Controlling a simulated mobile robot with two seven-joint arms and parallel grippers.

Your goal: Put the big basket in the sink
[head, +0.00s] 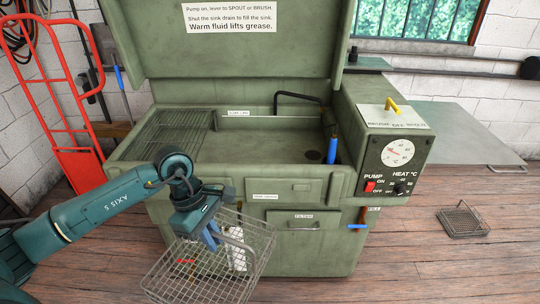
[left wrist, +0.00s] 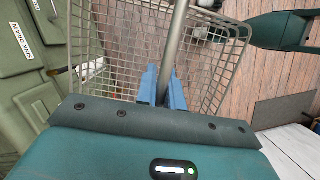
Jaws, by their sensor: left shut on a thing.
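The big wire basket (head: 180,278) hangs tilted in front of the sink cabinet, below the sink's rim. My left gripper (head: 212,236) is shut on its handle. In the left wrist view the blue fingers (left wrist: 163,88) close around the grey handle bar (left wrist: 179,45), with the basket's mesh (left wrist: 115,40) beyond it. The sink (head: 262,146) is the green basin of the parts washer, with its lid up. A drain hole shows at its right end, and its floor is otherwise bare. My right gripper is not in view.
A slatted rack (head: 172,130) covers the sink's left side. A blue brush (head: 332,152) and black spout stand at its right. The control box (head: 398,158) is to the right. A smaller wire basket (head: 463,222) lies on the floor. A red hand truck (head: 77,160) stands left.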

